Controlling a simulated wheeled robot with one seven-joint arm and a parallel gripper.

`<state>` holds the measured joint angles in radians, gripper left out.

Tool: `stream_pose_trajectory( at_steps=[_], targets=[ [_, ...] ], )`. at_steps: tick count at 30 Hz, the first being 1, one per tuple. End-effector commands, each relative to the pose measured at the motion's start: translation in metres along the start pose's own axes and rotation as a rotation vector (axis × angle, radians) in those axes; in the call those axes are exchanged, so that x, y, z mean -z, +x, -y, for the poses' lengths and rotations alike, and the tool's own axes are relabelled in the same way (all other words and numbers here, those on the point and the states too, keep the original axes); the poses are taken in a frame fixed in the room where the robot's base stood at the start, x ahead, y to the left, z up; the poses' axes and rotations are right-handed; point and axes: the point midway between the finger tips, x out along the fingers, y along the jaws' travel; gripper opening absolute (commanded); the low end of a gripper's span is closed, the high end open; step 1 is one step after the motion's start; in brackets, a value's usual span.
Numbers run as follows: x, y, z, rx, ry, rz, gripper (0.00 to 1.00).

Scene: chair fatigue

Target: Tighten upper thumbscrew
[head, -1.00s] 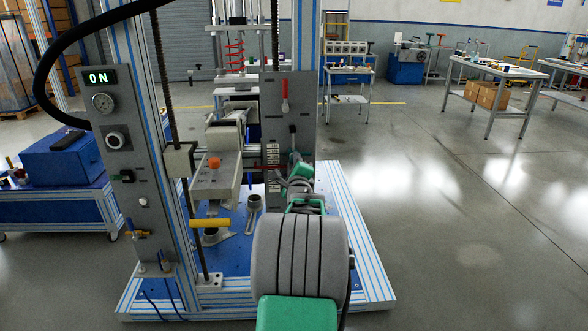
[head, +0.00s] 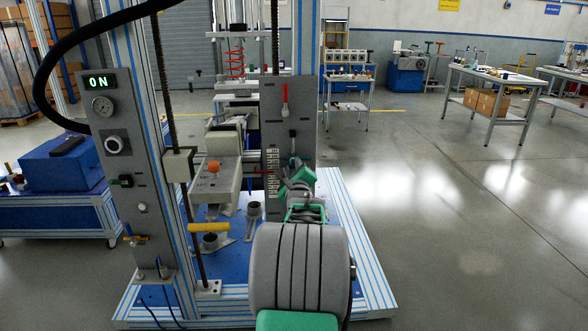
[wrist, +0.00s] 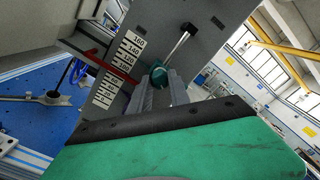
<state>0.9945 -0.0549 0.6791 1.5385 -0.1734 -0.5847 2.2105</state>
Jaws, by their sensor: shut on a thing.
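A dark teal round knob, which I take to be the upper thumbscrew (wrist: 159,76), sits on the grey upright plate (wrist: 205,45) beside the number scale (wrist: 115,70). My gripper (wrist: 160,84) has its two grey fingers around this knob, one on each side. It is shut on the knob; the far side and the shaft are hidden. In the head view my gripper (head: 291,172) is up against the lower part of the grey plate (head: 298,95), and my own arm hides the knob's details.
A lever with a black knob (wrist: 188,29) stands above the fingers. A grey block with an orange knob (head: 213,167) and a yellow handle (head: 208,227) are to the left. Open floor (head: 450,220) lies right.

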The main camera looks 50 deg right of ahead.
Motion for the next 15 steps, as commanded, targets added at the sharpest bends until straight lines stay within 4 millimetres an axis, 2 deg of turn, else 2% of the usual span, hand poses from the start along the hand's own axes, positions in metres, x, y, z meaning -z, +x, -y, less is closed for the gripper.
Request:
stream_pose_trajectory(
  at_steps=[1, 2, 3, 9, 15],
  targets=[
    [0.0014, -0.0001, 0.0002, 0.001, 0.0, -0.003, 0.0],
    [0.0014, -0.0001, 0.0002, 0.001, -0.001, -0.003, 0.25],
    [0.0013, -0.0001, 0.0001, 0.001, -0.001, -0.002, 0.29],
    [0.0, -0.0001, -0.0005, 0.0, -0.001, 0.0, 0.45],
    [-0.0004, 0.0, -0.0006, -0.001, -0.001, 0.001, 0.45]
  ],
)
